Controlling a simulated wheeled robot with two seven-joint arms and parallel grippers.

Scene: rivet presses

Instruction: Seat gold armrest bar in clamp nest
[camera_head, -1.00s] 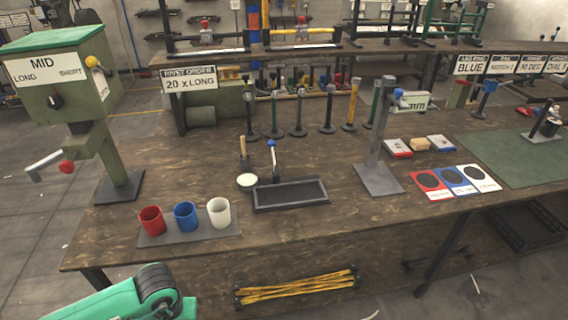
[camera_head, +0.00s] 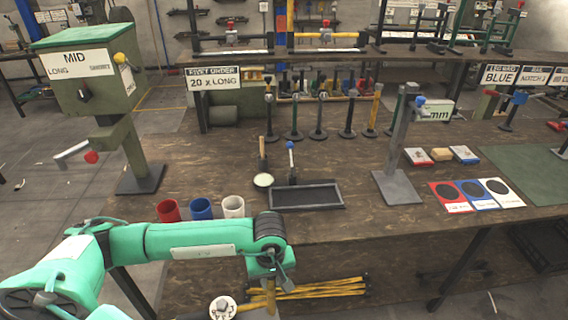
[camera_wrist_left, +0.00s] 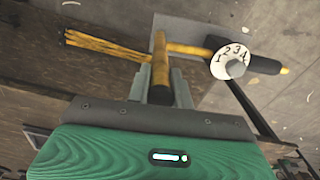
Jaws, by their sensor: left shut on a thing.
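My left gripper (camera_head: 266,272) is in front of the workbench, at the bottom middle of the head view. In the left wrist view its grey fingers (camera_wrist_left: 160,84) are shut on a gold bar (camera_wrist_left: 160,62). A gold crosspiece (camera_wrist_left: 192,48) runs from the bar to a white numbered dial (camera_wrist_left: 231,61) and a black end with a yellow tip. The bar (camera_head: 271,296) and dial (camera_head: 222,307) also show low in the head view, partly cut off. I cannot tell which fixture is the clamp nest. My right gripper is not in view.
Gold bars (camera_head: 320,289) lie low under the bench. On the bench stand red, blue and white cups (camera_head: 201,208), a black tray (camera_head: 306,196), a grey post (camera_head: 395,150) and a green press (camera_head: 88,85) at left. Floor in front is open.

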